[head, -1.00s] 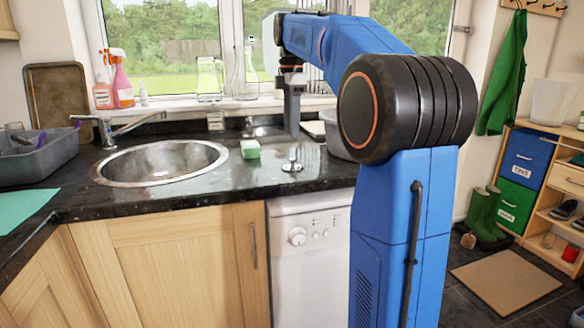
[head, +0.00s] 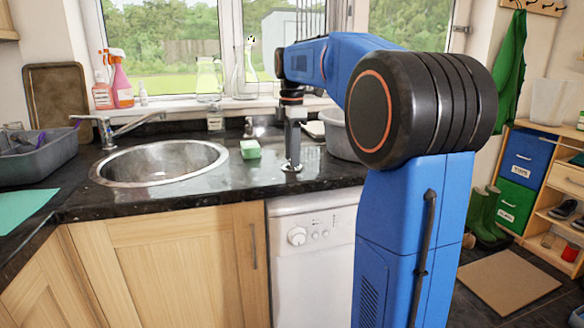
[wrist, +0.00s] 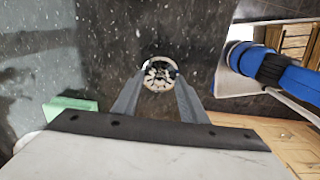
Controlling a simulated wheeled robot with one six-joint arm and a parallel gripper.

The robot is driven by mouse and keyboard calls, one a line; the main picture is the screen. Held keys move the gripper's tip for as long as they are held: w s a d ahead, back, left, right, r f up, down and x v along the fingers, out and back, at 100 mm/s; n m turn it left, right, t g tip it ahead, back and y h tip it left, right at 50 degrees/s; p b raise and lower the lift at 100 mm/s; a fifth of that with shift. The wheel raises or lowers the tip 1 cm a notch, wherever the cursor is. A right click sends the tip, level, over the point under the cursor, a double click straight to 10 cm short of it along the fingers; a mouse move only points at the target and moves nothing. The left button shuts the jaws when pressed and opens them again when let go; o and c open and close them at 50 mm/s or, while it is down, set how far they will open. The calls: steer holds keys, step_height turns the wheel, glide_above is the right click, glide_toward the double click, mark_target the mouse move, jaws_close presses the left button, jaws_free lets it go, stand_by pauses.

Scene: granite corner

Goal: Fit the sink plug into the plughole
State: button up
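The sink plug (head: 291,168) is a small round metal disc on the dark worktop, right of the sink; it also shows in the wrist view (wrist: 159,74). My gripper (head: 291,163) points straight down right over it. In the wrist view, the two fingers (wrist: 160,82) are apart, one on each side of the plug, with a gap about as wide as the disc. I see no finger closed on it. The round metal sink (head: 160,176) is on the left of the worktop.
A green sponge (head: 250,149) lies between the sink and my gripper. A grey tub (head: 338,140) stands close on the right, partly behind my arm. A tap (head: 112,130) stands behind the sink. A grey basin (head: 40,160) is at the far left.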

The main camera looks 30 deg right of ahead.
steer(key=shift+c, duration=0.3)
jaws_close()
steer(key=shift+r, duration=0.2)
step_height(320, 180, up, 10)
steer(key=shift+f, duration=0.15)
